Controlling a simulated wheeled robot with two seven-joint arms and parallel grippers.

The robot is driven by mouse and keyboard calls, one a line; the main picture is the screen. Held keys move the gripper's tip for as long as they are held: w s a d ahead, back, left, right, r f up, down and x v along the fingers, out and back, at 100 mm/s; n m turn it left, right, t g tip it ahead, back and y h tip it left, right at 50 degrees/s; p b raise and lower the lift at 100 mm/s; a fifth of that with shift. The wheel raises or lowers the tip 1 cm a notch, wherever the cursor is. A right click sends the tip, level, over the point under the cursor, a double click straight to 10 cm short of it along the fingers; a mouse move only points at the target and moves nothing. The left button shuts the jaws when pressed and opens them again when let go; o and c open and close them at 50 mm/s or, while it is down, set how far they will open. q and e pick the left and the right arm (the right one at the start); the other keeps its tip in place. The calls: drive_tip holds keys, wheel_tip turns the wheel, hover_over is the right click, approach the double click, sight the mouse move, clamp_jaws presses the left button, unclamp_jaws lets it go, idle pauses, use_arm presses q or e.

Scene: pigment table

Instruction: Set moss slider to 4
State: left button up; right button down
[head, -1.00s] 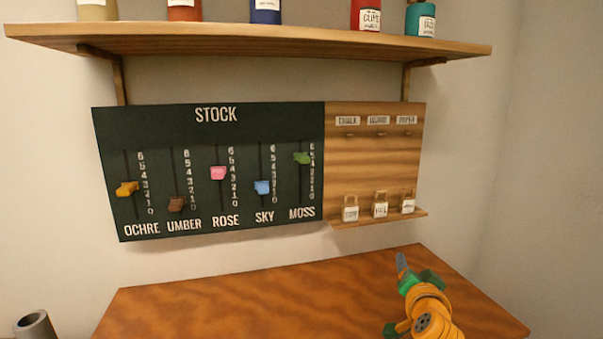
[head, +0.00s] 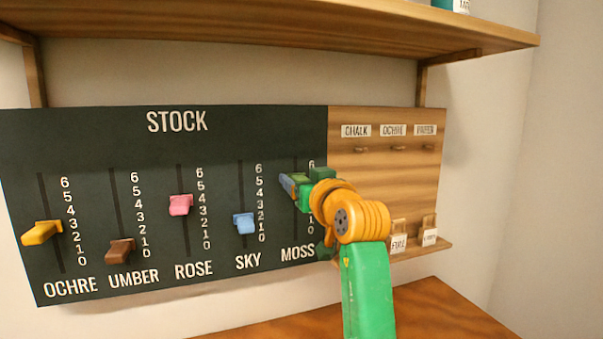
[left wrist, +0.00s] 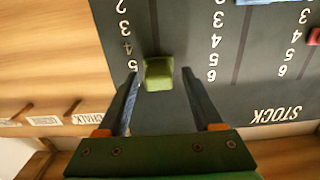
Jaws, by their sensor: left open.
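The STOCK board (head: 100,140) has a moss slider at its right end, above the MOSS label. In the left wrist view, its green knob (left wrist: 158,76) sits in the dark slot, around the 5 mark. My left gripper (head: 294,186) is at the moss slot in the head view and hides much of the knob and scale. In the left wrist view its two fingers (left wrist: 159,84) stand apart, one on each side of the knob. I cannot tell whether either touches it. My right gripper is not in view.
The sky knob (head: 245,222), rose knob (head: 181,205), umber knob (head: 120,250) and ochre knob (head: 42,233) are to the left. A wooden hook panel (head: 385,185) adjoins the board on the right. A shelf (head: 270,40) runs above; a table (head: 430,310) lies below.

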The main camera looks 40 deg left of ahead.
use_arm(q)
drive_tip(key=shift+w+a+f, duration=0.1)
drive_tip(key=shift+a, duration=0.1)
drive_tip(key=shift+d, duration=0.15)
drive_tip(key=shift+c, duration=0.7)
drive_tip(key=shift+d, duration=0.1)
drive_tip(key=c, duration=0.3)
clamp_jaws()
